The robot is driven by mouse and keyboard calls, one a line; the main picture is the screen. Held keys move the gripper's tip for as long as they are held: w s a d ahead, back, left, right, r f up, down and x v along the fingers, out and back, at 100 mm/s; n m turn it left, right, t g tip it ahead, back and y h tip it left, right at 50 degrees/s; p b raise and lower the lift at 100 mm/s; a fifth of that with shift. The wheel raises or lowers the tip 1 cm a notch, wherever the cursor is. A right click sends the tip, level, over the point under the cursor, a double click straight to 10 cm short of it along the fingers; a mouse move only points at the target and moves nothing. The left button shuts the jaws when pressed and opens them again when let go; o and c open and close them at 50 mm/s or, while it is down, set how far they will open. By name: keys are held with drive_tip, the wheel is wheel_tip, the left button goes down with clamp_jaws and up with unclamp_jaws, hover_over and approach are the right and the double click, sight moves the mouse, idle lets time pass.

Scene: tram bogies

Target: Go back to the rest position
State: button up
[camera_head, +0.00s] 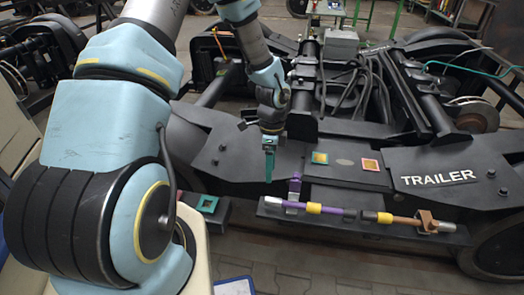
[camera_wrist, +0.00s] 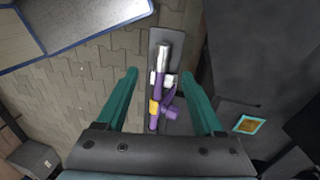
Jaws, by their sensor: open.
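My gripper (camera_head: 269,166) hangs from my arm with its green fingers pointing down, in front of the dark bogie frame marked TRAILER (camera_head: 440,178). It is open and nothing shows between its fingers in the head view. In the wrist view the two green fingers of my gripper (camera_wrist: 160,73) are spread wide. A purple rod with a yellow band and a silver end (camera_wrist: 162,60) lies beyond them, apart from both fingers. In the head view the purple rod (camera_head: 335,211) lies on a dark ledge (camera_head: 290,226) on the bogie's front.
A brown part with a yellow band (camera_head: 408,220) lies on the ledge's right. A dark box with a green square (camera_head: 208,204) stands left of the ledge. Paved floor shows in front.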

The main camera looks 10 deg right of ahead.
drive_tip(key=s+a+r+n+t+p, duration=0.1)
drive_tip(key=a+r+n+p, duration=0.2)
drive_tip(key=a+r+n, duration=0.8)
drive_tip(key=s+a+r+n+t+p, duration=0.1)
drive_tip(key=a+r+n+t+p, duration=0.1)
drive_tip(key=a+r+n, duration=0.8)
wheel_tip(320, 180, up, 7)
drive_tip(key=shift+s+a+r+n+t+h+p, duration=0.15)
drive_tip(key=shift+a+n+t+h+p, duration=0.2)
drive_tip(key=shift+a+p, duration=0.55)
drive_tip(key=shift+c, duration=0.3)
